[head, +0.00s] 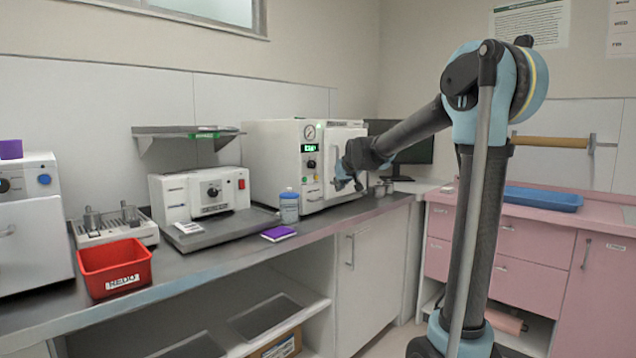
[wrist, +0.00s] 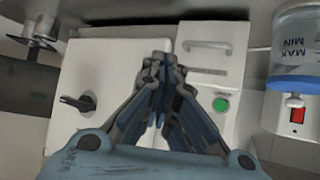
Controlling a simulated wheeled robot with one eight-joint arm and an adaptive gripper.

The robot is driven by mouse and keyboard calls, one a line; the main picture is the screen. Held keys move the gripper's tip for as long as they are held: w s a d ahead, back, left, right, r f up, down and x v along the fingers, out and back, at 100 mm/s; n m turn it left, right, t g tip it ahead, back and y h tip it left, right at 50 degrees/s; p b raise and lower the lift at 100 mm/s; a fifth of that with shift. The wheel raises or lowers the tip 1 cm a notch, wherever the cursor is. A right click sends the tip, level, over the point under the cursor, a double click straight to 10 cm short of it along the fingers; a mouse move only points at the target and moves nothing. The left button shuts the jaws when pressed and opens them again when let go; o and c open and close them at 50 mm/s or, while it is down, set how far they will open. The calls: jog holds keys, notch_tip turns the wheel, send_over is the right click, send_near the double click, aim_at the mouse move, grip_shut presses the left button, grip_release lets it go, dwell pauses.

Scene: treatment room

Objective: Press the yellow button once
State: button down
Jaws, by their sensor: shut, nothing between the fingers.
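The white steam unit (head: 270,160) with a round gauge, a green display and dark knobs stands on the counter in the head view. My gripper (head: 343,184) is in front of its door side, and the arm hides part of that area. In the wrist view my gripper (wrist: 162,65) is shut and empty, its fingers together over a white appliance front. A round green button (wrist: 221,104) is to the right of the fingers, and a black lever knob (wrist: 78,103) is to the left.
A blue-lidded jar (head: 289,207) and a purple pad (head: 279,233) are near the counter's front edge. A red bin (head: 115,268) and a white unit with a red switch (head: 200,195) stand further left. A clear container marked MAX and MIN (wrist: 297,45) is at right in the wrist view.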

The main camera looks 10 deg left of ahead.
aim_at(319, 184)
jog(key=shift+w+a, duration=0.85)
jog(key=shift+a, duration=0.25)
jog(key=shift+w+a, duration=0.8)
jog(key=shift+a, duration=0.25)
jog(key=shift+w+a, duration=0.85)
jog(key=shift+a, duration=0.25)
jog(key=shift+w+a, duration=0.1)
jog(key=shift+w+a, duration=0.2)
jog(key=shift+w+a, duration=0.2)
jog(key=shift+a, duration=0.15)
jog(key=shift+s+d, duration=0.1)
jog(key=shift+d, duration=0.05)
jog(key=shift+s+d, duration=0.4)
jog(key=shift+d, duration=0.1)
dwell(0.4)
jog(key=s+d, duration=0.1)
jog(key=d, duration=0.1)
jog(key=s+d, duration=0.2)
dwell(0.6)
